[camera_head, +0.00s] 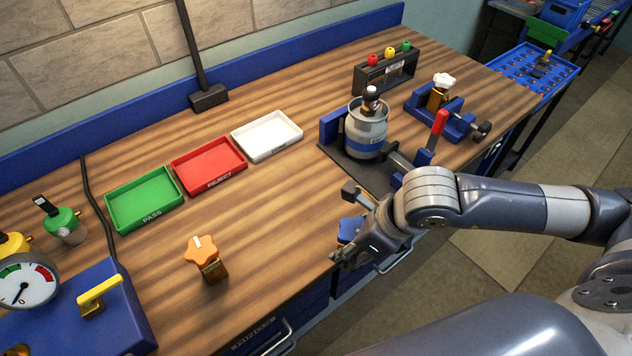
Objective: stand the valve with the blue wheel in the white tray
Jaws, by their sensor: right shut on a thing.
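The white tray (266,134) lies empty on the bench, behind and to the left of the grey cylinder. My right gripper (350,238) is at the bench's front edge, to the right of and below the tray in the picture. It is shut on the valve with the blue wheel (348,229). Only part of the blue wheel shows; the fingers hide most of the valve, and I cannot tell its tilt. My left gripper is not in view.
A red tray (208,163) and a green tray (143,198) lie left of the white one. A valve with an orange wheel (202,252) stands in front of them. The grey cylinder (366,132) stands in a blue clamp. Bare wood lies between my gripper and the white tray.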

